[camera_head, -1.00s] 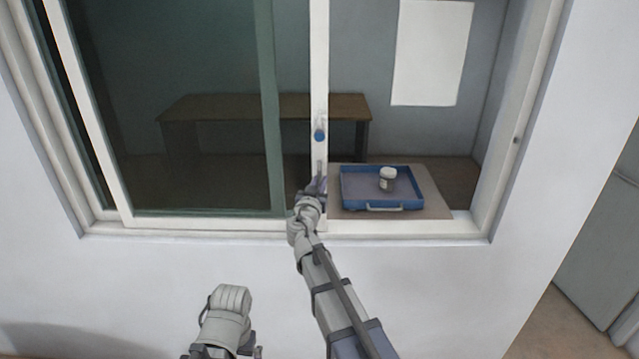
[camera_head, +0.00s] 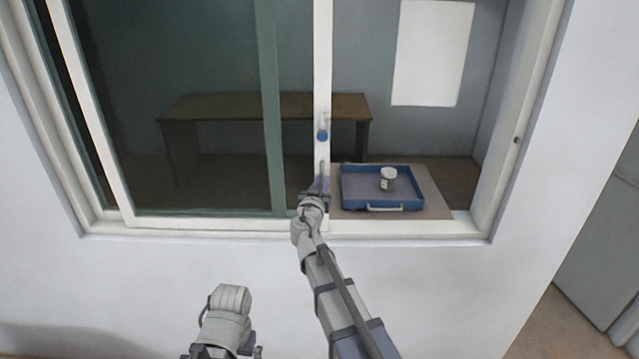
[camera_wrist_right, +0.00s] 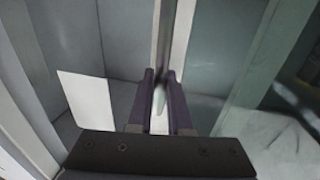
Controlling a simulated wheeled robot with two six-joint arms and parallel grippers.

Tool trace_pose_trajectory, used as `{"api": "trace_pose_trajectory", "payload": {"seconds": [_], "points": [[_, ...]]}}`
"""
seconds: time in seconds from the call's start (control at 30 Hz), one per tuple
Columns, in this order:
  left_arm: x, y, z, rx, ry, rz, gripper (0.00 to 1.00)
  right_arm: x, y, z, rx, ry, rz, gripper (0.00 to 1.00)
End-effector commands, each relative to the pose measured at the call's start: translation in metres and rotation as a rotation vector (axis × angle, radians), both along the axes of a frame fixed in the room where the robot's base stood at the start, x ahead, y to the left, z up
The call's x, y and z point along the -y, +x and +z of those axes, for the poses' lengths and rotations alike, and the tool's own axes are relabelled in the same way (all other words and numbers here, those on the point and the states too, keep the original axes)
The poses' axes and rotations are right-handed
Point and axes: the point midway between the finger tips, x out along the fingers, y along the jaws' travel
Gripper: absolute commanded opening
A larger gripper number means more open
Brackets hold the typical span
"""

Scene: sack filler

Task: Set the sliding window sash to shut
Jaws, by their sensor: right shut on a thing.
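The sliding window sash has a white frame around dark glass, and its right stile (camera_head: 322,60) stands near the middle of the window. To its right the window is open as far as the right jamb (camera_head: 516,140). A slim pull handle sits low on the stile; it shows between my fingers in the right wrist view (camera_wrist_right: 160,98). My right gripper (camera_head: 318,186) is shut on this handle, and its purple fingers also show in the right wrist view (camera_wrist_right: 161,105). My left gripper's fingers do not show, only part of that arm.
A blue tray (camera_head: 383,207) with a small white jar (camera_head: 388,178) lies on a brown board (camera_head: 438,207) behind the opening. I cannot tell how close it is to the sash's track. A brown table (camera_head: 200,107) and white sheet (camera_head: 432,55) are farther inside.

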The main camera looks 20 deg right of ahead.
Motion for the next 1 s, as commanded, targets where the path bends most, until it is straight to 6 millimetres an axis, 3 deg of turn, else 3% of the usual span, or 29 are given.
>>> {"api": "trace_pose_trajectory", "payload": {"seconds": [0.27,1.0], "points": [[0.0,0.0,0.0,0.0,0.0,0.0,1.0,0.074,-0.024,0.0,0.0,-0.001,-0.016,0.0],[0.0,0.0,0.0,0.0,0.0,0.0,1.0,0.332,-0.095,0.001,0.0,-0.001,-0.017,0.0]]}}
